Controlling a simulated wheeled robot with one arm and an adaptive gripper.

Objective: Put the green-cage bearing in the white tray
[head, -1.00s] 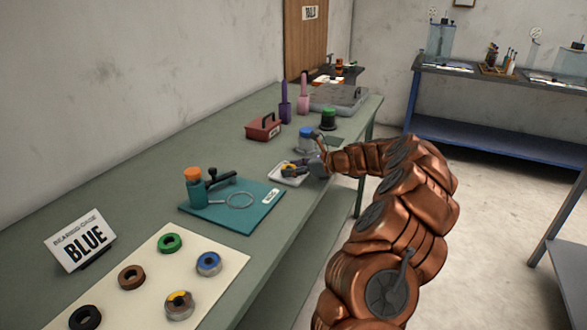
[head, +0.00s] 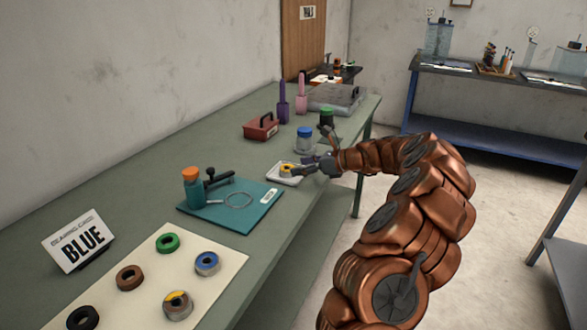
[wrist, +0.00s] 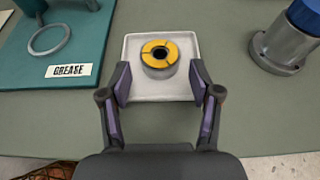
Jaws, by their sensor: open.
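The white tray (head: 284,180) holds a bearing with a yellow top (head: 287,170); in the wrist view the tray (wrist: 133,50) and this yellow bearing (wrist: 159,54) are close up. My gripper (wrist: 160,84) is open and empty, its fingers apart at the tray's near side, with the bearing just beyond the fingertips. It also shows in the head view (head: 314,150). A green ring-shaped bearing (head: 168,243) lies on the cream mat (head: 215,245) in the left foreground.
The mat also holds brown (head: 130,278), black (head: 82,319), blue (head: 207,263) and yellow-marked (head: 178,305) rings. A "BEARING CAGE BLUE" sign (head: 78,241) stands left. The teal grease mat (head: 245,217) and a blue-topped cylinder (head: 304,138) flank the tray.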

